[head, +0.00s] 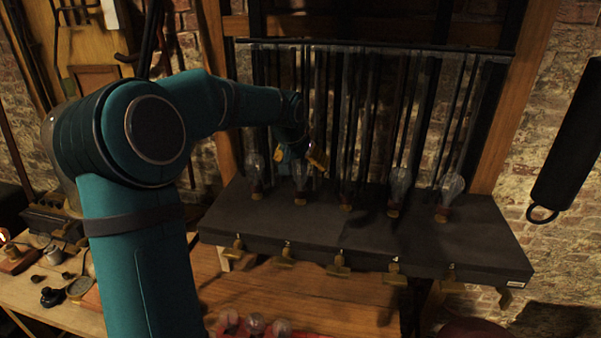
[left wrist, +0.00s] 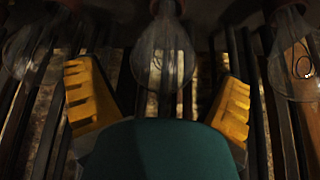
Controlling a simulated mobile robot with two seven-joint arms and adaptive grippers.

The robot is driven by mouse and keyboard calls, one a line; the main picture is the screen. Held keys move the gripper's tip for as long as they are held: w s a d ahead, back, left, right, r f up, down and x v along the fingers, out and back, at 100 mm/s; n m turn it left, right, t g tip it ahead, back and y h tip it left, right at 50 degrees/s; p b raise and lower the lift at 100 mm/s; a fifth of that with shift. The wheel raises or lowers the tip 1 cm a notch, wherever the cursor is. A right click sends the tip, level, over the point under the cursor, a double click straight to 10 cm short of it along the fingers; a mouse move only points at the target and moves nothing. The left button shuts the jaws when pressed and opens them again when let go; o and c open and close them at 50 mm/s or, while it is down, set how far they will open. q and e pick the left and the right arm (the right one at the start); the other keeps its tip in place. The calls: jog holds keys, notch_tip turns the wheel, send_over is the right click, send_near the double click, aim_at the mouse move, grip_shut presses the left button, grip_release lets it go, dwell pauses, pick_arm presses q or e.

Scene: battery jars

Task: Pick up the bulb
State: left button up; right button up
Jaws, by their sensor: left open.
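Several clear glass bulbs stand upright in a row of sockets on a dark shelf (head: 330,226). The leftmost bulb (head: 255,172) and the second bulb (head: 300,176) are close to my left gripper (head: 308,156); two more bulbs (head: 399,183) (head: 448,188) stand to the right. The middle socket (head: 346,201) is dark, and I cannot tell whether it holds a bulb. In the left wrist view, my open gripper (left wrist: 160,78) has its yellow fingers either side of a bulb (left wrist: 163,55), apart from it. Other bulbs (left wrist: 28,45) (left wrist: 291,55) flank it. My right gripper is out of view.
Brass fittings (head: 338,266) line the shelf's front edge. Dark vertical rods (head: 350,110) rise behind the bulbs. A red object with glass globes (head: 256,323) is at the bottom edge. A cluttered workbench (head: 30,290) stands at left, and a dark cylinder (head: 568,140) hangs at right.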

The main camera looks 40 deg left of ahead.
pick_arm(q)
jog(key=c, duration=1.1)
jog(key=shift+c, duration=0.2)
jog(key=shift+r, duration=0.1)
